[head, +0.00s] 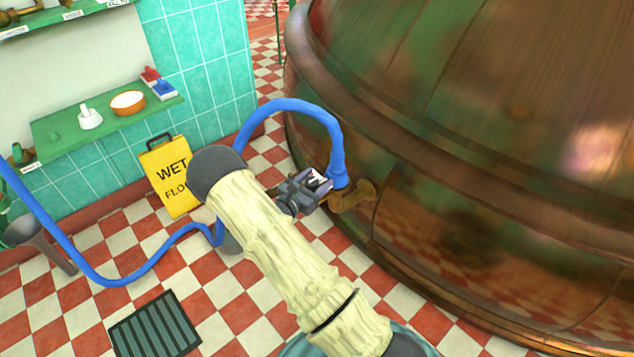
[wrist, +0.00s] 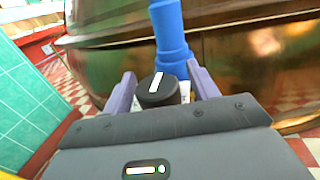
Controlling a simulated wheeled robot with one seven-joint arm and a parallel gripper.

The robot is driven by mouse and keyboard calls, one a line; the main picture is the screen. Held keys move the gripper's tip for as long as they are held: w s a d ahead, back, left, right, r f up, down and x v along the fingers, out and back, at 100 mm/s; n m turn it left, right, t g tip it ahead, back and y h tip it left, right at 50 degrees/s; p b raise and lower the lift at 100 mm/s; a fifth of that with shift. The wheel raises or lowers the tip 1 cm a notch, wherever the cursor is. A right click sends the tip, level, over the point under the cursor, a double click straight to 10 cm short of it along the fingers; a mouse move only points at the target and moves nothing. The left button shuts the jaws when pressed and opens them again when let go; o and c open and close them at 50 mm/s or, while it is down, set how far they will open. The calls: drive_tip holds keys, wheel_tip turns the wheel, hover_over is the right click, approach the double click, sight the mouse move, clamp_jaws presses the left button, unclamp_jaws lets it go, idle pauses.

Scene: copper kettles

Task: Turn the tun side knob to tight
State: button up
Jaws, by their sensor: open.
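The side knob (wrist: 157,92) is a black round cap with a white stripe, in the middle of the wrist view. The stripe points away from me, leaning slightly right. My gripper (wrist: 160,72) is open, with one lilac finger on each side of the knob; gaps show on both sides. In the head view my gripper (head: 316,184) is beside the tun's brass outlet pipe (head: 352,196), and it largely hides the knob. The big copper tun (head: 480,190) fills the right. No tight mark is readable.
A blue hose (head: 300,106) joins the outlet right behind the knob; it also shows in the wrist view (wrist: 168,30). A yellow wet floor sign (head: 172,178) stands by the tiled wall. A green shelf (head: 105,120) and a floor drain (head: 155,326) are left.

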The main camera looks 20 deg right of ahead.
drive_tip(key=p+v, duration=0.3)
drive_tip(key=v, duration=1.4)
drive_tip(key=s+d+r+m+g+y+p, duration=0.2)
drive_tip(key=s+r+m+g+p, duration=0.2)
drive_tip(key=r, duration=0.4)
drive_tip(key=s+d+r+m+g+y+p, duration=0.2)
drive_tip(key=s+r+m+g+y+p, duration=0.1)
drive_tip(key=r+p, duration=0.4)
drive_tip(key=s+d+r+m+g+y+p, duration=0.2)
drive_tip(key=s+r+m+g+y+p, duration=0.1)
drive_tip(key=s+r+m+p, duration=0.3)
wheel_tip(320, 180, up, 3)
drive_tip(key=shift+d+f+m+g, duration=0.1)
drive_tip(key=shift+d+m+g, duration=0.1)
drive_tip(key=shift+m+g, duration=0.55)
drive_tip(key=shift+s, duration=0.2)
wheel_tip(320, 180, up, 26)
drive_tip(key=s+a+m+t+y+p, duration=0.2)
drive_tip(key=m+t+y+p, duration=0.3)
drive_tip(key=p, duration=1.1)
drive_tip(key=m+y, duration=0.2)
drive_tip(key=m, duration=0.2)
drive_tip(key=shift+s+f+m, duration=0.2)
drive_tip(key=shift+s+m, duration=0.15)
drive_tip(key=shift+s, duration=0.05)
